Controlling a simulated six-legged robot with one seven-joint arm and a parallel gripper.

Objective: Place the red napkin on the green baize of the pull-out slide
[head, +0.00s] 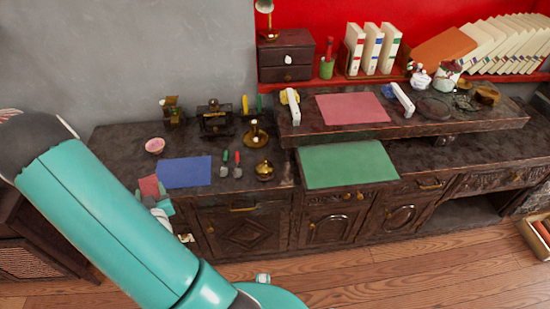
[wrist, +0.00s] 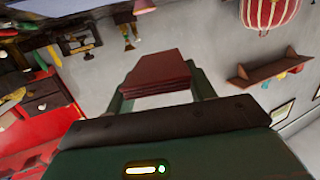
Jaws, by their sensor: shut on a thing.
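The red napkin (head: 149,187) is a small folded square, held above the left part of the desk, just left of a blue mat. My gripper (head: 154,201) is shut on it; the napkin's folded layers show between the two fingers in the wrist view (wrist: 158,73). The green baize (head: 348,166) lies flat and bare on the pull-out slide, right of centre in the head view, well to the right of my gripper. The wrist view does not show the baize.
A raised shelf (head: 420,128) with a pink mat (head: 352,108) runs behind the baize.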

